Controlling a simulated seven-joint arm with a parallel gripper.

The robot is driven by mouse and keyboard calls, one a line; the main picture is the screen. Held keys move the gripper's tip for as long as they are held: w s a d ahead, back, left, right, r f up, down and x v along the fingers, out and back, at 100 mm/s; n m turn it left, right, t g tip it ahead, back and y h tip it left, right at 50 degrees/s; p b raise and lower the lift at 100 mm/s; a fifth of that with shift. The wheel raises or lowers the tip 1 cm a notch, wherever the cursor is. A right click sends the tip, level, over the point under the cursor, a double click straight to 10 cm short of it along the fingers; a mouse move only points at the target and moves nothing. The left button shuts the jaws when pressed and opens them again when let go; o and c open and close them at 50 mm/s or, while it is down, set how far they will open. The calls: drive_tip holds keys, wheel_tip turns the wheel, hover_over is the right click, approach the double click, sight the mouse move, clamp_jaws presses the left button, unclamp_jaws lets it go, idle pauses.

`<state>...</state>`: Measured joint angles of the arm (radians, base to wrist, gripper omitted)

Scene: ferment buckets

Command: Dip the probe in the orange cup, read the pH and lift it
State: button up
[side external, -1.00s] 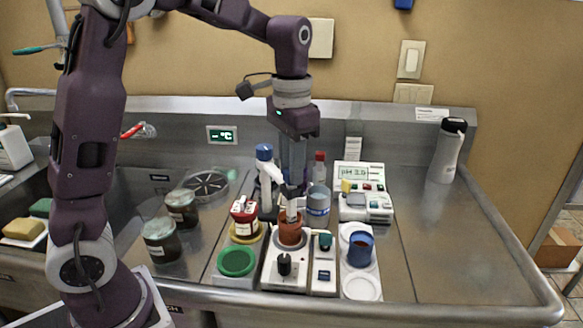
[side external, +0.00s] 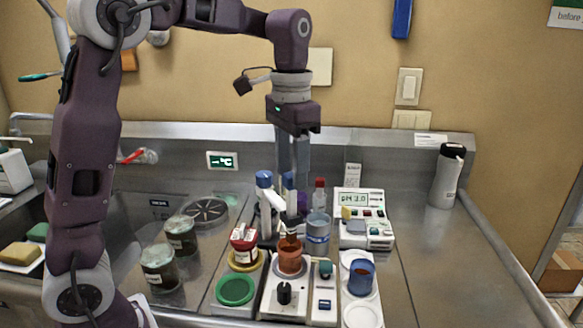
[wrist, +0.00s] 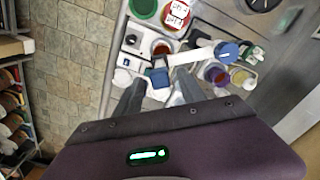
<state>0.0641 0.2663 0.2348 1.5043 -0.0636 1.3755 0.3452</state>
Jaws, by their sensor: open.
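The orange cup (side external: 290,260) stands upright on a white base with a black knob; it also shows in the wrist view (wrist: 162,47). A white, blue-topped upright piece, apparently the probe (side external: 289,208), stands over the cup, with a dark lower end at its mouth. I cannot tell how deep that end reaches. My gripper (side external: 292,184) is open, pointing down, its fingertips at the blue top; whether they touch it is unclear. In the wrist view the finger tips (wrist: 158,88) stand apart. The pH meter (side external: 354,200) display seems to read pH 3.0.
A blue-capped wash bottle (side external: 264,205) stands close left of the probe, and a grey-blue beaker (side external: 317,236) close right. A blue cup (side external: 361,277), red-lidded jar (side external: 243,242) and green lid (side external: 235,290) surround the orange cup. The steel counter at right (side external: 430,265) is clear.

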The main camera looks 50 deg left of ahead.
wheel_tip(320, 180, up, 7)
drive_tip(key=shift+r, duration=0.1)
drive_tip(key=shift+c, duration=0.5)
idle(0.8)
